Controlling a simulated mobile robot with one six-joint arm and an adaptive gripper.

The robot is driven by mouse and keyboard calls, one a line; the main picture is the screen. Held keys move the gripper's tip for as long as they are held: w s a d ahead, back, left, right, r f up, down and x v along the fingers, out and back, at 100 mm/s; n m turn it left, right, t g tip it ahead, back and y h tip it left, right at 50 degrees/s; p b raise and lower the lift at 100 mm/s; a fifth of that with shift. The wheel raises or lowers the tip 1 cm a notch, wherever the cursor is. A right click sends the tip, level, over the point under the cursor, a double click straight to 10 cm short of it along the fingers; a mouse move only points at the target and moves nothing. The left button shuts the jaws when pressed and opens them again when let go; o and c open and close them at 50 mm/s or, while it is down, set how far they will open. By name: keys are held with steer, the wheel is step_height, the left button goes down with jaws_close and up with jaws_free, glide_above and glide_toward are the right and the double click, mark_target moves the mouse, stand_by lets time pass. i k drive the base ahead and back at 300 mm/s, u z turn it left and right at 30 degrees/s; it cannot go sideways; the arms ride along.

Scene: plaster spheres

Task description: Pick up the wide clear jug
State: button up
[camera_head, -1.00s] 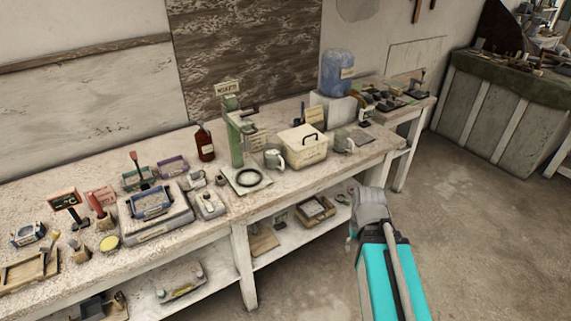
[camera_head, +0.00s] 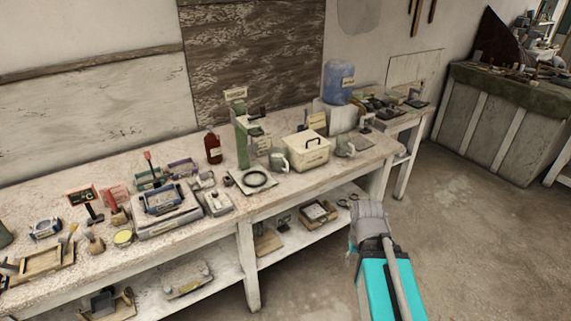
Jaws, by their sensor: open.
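Two small greyish jug-like vessels stand on the long workbench (camera_head: 215,245). One jug (camera_head: 279,161) is just left of the white lidded box, by the green stand. The other jug (camera_head: 345,149) is just right of that box. At this size I cannot tell which one is the wide clear jug. My arm, grey and teal, rises at the lower right, in front of the bench and apart from both vessels. My gripper's fingers cannot be made out.
The white box (camera_head: 306,151) with a dark handle stands between the two vessels. A green stand (camera_head: 242,145), a brown bottle (camera_head: 213,148) and a blue water container (camera_head: 338,82) are nearby. Tools crowd the bench's left part. The floor (camera_head: 465,235) at the right is open.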

mark_target(277, 162)
steer(key=u, duration=0.1)
steer(key=i, duration=0.95)
steer(key=z, duration=0.05)
